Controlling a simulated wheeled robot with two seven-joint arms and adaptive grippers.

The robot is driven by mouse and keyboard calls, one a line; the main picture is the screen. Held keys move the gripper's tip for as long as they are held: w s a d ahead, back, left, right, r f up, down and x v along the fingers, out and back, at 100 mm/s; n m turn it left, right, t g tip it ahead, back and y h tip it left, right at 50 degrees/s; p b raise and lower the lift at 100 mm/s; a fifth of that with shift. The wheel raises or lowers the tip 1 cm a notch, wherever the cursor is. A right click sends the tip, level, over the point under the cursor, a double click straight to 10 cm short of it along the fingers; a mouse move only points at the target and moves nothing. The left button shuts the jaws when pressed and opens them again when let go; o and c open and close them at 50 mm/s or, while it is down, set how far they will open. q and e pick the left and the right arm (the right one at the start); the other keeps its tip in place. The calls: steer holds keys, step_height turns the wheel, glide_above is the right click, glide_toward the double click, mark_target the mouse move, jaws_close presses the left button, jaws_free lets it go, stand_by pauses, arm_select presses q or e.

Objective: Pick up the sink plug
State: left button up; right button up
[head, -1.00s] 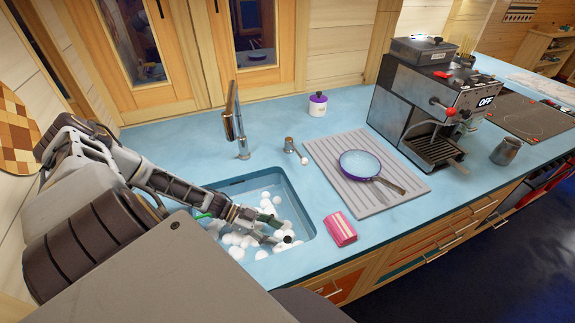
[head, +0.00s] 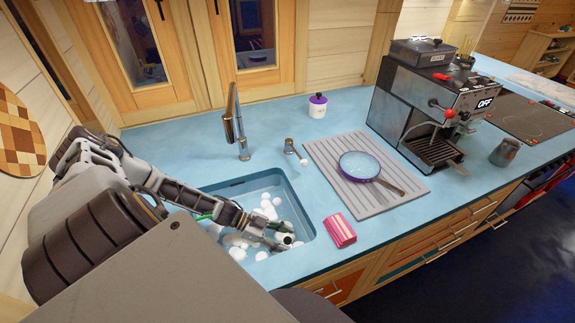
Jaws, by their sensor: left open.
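My left gripper (head: 284,233) reaches down into the blue sink basin (head: 291,198), near its front right corner. Its two fingers are open and apart, among white balls (head: 269,208). A small dark shape shows at the fingertips. I cannot tell whether it is the sink plug or part of a finger. No plug can be clearly made out, and the balls and my arm hide much of the basin floor. My right gripper is not in view.
A tall faucet (head: 238,128) and a small dispenser (head: 289,146) stand behind the sink. A pan (head: 360,165) rests on a grey ribbed mat (head: 334,147). A coffee machine (head: 432,108) stands farther right.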

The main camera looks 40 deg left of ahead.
arm_select(q)
steer(key=shift+x, duration=0.95)
steer(key=shift+a, duration=0.1)
steer(key=c, duration=1.1)
